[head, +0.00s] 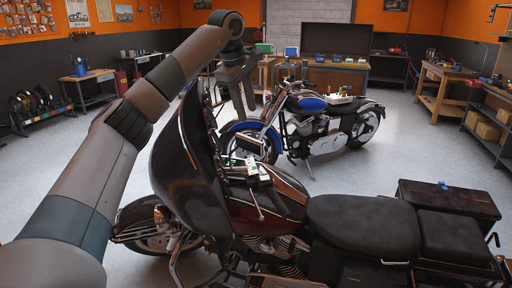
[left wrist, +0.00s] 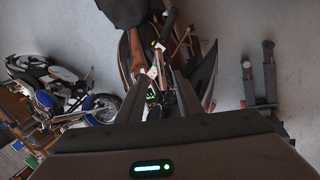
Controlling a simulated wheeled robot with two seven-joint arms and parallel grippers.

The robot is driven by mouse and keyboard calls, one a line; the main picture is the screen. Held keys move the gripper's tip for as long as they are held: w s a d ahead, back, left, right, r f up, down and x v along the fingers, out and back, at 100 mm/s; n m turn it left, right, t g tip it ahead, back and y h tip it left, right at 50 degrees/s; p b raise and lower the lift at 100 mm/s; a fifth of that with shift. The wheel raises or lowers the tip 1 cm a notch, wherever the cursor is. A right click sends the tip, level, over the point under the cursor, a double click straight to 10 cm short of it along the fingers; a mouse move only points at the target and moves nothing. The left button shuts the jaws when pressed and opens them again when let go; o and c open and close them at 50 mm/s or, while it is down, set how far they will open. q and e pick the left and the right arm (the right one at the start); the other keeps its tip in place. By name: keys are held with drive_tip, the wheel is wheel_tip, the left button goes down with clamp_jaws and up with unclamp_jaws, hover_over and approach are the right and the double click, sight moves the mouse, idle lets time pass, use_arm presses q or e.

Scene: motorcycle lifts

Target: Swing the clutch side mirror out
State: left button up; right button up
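The dark red motorcycle (head: 275,205) stands in the foreground of the head view, its front and dark fairing (head: 185,160) to the left. Its handlebar area (head: 250,172) has small white and green items on it. I cannot clearly pick out the clutch side mirror. My left gripper (head: 236,106) points down, appearing above and beyond the fairing. In the left wrist view my left gripper (left wrist: 158,80) has its two fingers apart, with part of the motorcycle (left wrist: 143,50) seen between and beyond them. Nothing is visibly held. My right gripper is not in view.
A blue motorcycle (head: 310,125) stands behind the dark red one. Workbenches (head: 440,95) line the walls, and a rack (head: 40,110) stands at the left. The grey floor (head: 400,165) between the motorcycles and benches is mostly clear.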

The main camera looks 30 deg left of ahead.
sight(256, 154)
use_arm(q)
drive_tip(key=p+x, duration=0.5)
drive_tip(key=x, duration=1.1)
drive_tip(key=shift+w+f, duration=0.1)
drive_tip(key=shift+f, duration=0.05)
clamp_jaws()
